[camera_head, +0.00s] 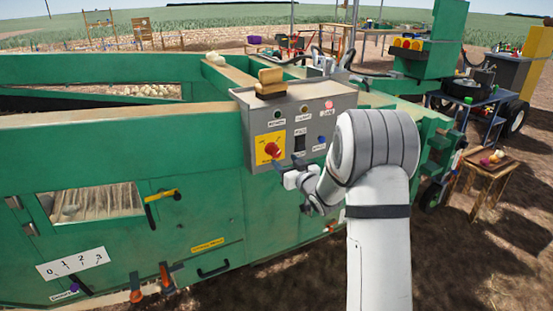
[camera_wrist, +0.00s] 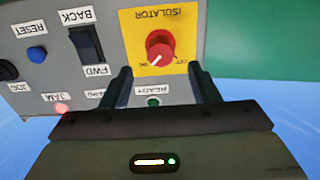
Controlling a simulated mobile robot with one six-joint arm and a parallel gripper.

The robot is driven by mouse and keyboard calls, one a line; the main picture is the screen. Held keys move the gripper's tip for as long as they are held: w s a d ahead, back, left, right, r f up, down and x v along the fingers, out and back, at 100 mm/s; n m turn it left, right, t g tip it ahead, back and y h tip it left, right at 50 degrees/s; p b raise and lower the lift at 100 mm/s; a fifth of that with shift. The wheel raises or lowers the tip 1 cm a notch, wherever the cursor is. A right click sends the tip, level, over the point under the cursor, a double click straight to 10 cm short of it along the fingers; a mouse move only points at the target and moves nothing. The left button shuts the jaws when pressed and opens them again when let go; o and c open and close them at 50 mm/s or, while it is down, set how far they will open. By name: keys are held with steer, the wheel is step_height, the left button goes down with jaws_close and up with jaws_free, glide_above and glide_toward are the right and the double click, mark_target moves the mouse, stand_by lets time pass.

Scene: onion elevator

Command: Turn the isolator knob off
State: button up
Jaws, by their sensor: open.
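The isolator knob (camera_wrist: 160,47) is red and round with a white mark, on a yellow plate (camera_wrist: 137,28) labelled ISOLATOR, which appears upside down in the wrist view. The white mark points to the lower left there; the small position labels are too blurred to read surely. The knob (camera_head: 271,149) also shows on the grey control panel (camera_head: 318,112) in the head view. My gripper (camera_wrist: 161,72) is open, its two dark fingers apart on either side of the knob's line. The knob appears beyond the fingertips, with no visible contact. In the head view my gripper (camera_head: 286,168) is just below right of the knob.
Beside the knob are a black BACK/FWD switch (camera_wrist: 86,47) and a blue RESET button (camera_wrist: 37,54). A pink JAM lamp (camera_wrist: 62,108) is on the panel. A brown block (camera_head: 270,82) lies on top of the panel. Green machine walls (camera_head: 190,150) surround the panel.

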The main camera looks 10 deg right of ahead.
mark_target(277, 154)
steer(key=x, duration=0.7)
steer(key=shift+w+a, duration=0.15)
steer(key=shift+w, duration=0.1)
steer(key=shift+c, duration=0.4)
steer(key=c, duration=0.9)
